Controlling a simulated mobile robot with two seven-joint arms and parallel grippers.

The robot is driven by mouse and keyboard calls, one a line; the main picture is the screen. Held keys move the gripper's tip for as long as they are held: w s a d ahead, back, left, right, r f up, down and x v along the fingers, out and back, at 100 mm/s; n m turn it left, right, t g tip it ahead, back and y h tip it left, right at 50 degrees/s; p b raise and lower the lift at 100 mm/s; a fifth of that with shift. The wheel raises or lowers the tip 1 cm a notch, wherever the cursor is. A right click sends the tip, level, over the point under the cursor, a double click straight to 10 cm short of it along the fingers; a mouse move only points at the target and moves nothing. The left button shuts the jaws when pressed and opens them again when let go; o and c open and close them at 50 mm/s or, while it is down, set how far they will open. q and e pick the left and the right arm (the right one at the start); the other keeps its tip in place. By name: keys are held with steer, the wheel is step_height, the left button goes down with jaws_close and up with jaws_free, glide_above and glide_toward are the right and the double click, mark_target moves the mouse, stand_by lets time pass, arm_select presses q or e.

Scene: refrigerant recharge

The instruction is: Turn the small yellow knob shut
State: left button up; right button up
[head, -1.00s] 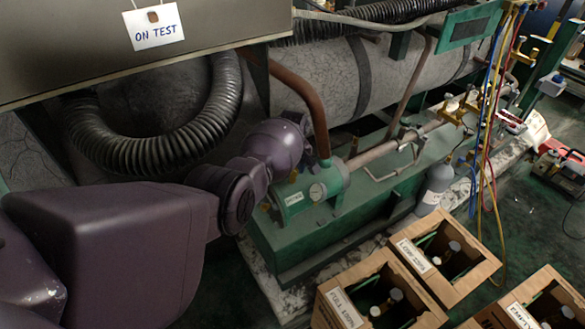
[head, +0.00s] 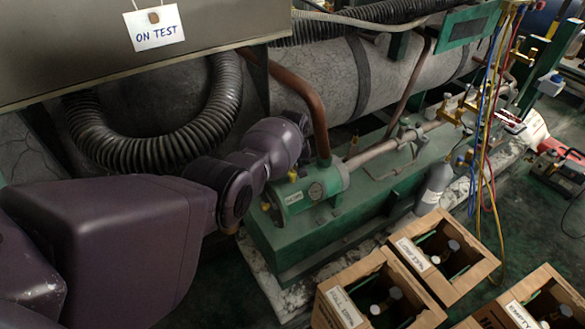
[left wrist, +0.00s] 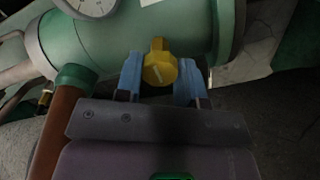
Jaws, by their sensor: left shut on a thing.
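The small yellow knob (left wrist: 159,68) sits on the green cylinder (left wrist: 190,25), between the two blue fingers of my left gripper (left wrist: 159,78). The gripper is shut on it. In the head view the knob (head: 292,175) shows as a small yellow spot on top of the green cylinder (head: 325,184), beside my purple wrist. My left fingers are hidden there behind my own arm. My right gripper is in neither current view.
A gauge (left wrist: 92,4) and a brown pipe (left wrist: 58,125) are close to the gripper. Open cardboard boxes (head: 409,262) stand on the floor at the right. A grey bottle (head: 433,187) and coloured hoses (head: 482,130) are beyond the cylinder. A ribbed black hose (head: 150,152) hangs behind my arm.

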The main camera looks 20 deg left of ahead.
mark_target(292, 170)
arm_select(q)
steer(key=shift+f, duration=0.1)
steer(key=o, duration=0.9)
arm_select(e)
steer(key=shift+r, duration=0.1)
arm_select(q)
steer(key=shift+r, duration=0.4)
step_height(292, 170, up, 10)
steer(key=p, duration=0.3)
steer(key=shift+r+p, duration=0.1)
steer(key=shift+p, duration=0.25)
arm_select(e)
steer(key=r, duration=0.3)
steer(key=shift+w+a+r+t, duration=0.15)
steer(key=shift+w+a+t, duration=0.05)
steer(key=shift+w+t, duration=0.2)
steer(key=shift+d, duration=0.15)
